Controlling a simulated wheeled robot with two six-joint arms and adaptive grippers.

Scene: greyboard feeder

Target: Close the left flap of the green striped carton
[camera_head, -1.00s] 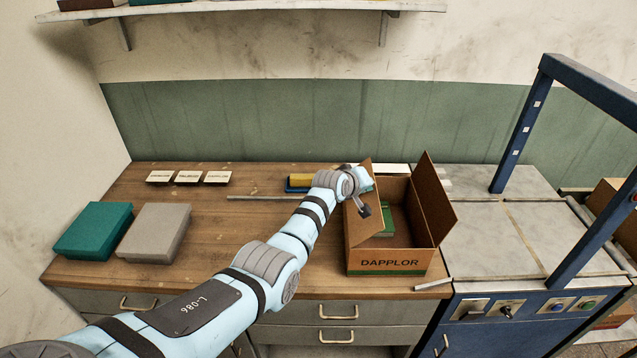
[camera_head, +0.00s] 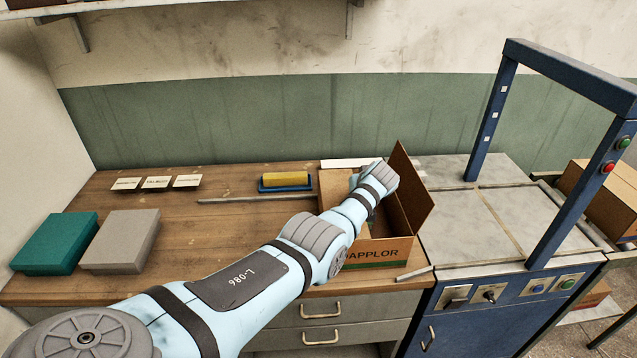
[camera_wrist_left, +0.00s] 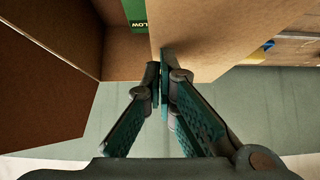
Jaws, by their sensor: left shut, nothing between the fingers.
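The brown carton with a green stripe (camera_head: 378,262) stands on the bench, partly hidden by my left arm. Its left flap (camera_head: 330,190) is up and partly behind my arm; its right flap (camera_head: 415,192) stands open, leaning outward. In the left wrist view, the left flap (camera_wrist_left: 225,30) is on the right and the right flap (camera_wrist_left: 40,95) on the left. My left gripper (camera_wrist_left: 163,72) is shut and empty, fingertips at the left flap's edge; I cannot tell whether they touch. The head view hides the fingers behind my wrist. My right gripper is not in view.
A teal box (camera_head: 55,243) and a grey box (camera_head: 120,241) lie at the bench's left. A yellow block in a blue tray (camera_head: 286,181) is behind my arm. A blue machine frame (camera_head: 490,115) stands right of the carton.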

